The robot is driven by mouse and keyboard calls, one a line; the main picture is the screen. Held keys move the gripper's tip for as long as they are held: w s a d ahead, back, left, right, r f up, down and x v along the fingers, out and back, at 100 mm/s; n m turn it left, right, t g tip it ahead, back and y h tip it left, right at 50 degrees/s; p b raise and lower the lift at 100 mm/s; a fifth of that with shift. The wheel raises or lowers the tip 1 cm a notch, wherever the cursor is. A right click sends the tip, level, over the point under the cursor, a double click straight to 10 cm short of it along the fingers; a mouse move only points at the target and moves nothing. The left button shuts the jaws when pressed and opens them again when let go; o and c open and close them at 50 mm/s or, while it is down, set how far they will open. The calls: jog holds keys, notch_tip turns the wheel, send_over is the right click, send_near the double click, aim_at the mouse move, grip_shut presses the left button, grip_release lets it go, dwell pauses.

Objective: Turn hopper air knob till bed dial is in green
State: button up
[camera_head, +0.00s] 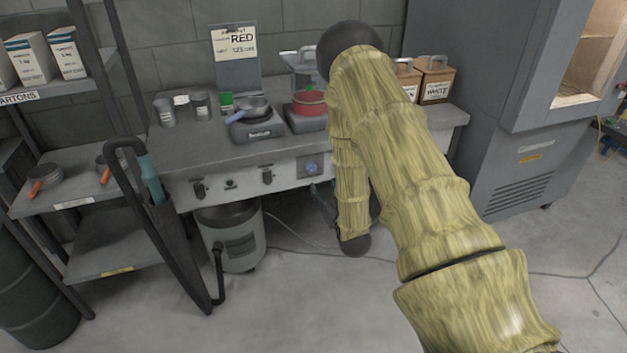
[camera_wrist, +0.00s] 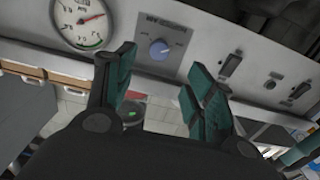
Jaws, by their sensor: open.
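A white round dial (camera_wrist: 85,22) is left of the knob in the wrist view. Its red needle points to the upper right, and its green band is at the bottom, so the needle is outside the green. My gripper (camera_wrist: 161,58) has its teal fingers spread and empty, with the knob showing between and beyond the tips. Whether they touch it is unclear. My arm hides the dial in the head view.
Dark switches (camera_wrist: 231,65) sit right of the knob in the wrist view. On the bench (camera_head: 200,155) stand a small pan (camera_head: 253,106), a red pot (camera_head: 309,102) and cans. A grey canister (camera_head: 236,235) stands below. The floor in front is mostly clear.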

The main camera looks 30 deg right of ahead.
aim_at(313, 170)
jog(key=x, duration=1)
jog(key=shift+w+r, duration=0.1)
jog(key=shift+w, duration=0.3)
jog(key=shift+c, duration=0.3)
jog(key=c, duration=1)
